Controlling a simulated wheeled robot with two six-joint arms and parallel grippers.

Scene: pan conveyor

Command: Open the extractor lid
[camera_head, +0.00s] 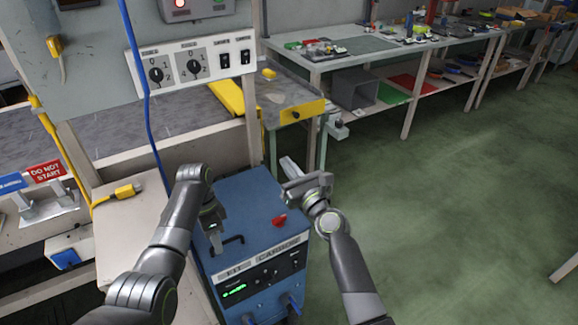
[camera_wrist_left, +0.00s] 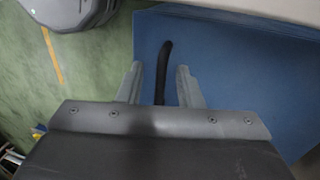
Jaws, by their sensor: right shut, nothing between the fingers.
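The extractor is a blue box (camera_head: 262,262) with a flat blue lid (camera_head: 252,195) that looks closed. A black bar handle (camera_head: 233,240) sits on the lid near its front left edge. My left gripper (camera_head: 216,246) points down over the lid beside the handle. In the left wrist view, the handle (camera_wrist_left: 163,75) lies between the open fingers of my left gripper (camera_wrist_left: 160,68), with gaps on both sides. A red button (camera_head: 279,220) is on top of the extractor.
A control panel (camera_head: 190,65) and a hanging blue cable (camera_head: 145,90) are close on the left. A pale bench (camera_head: 125,225) with a yellow plug (camera_head: 127,191) stands left of the extractor. Shelved tables (camera_head: 375,62) line the back.

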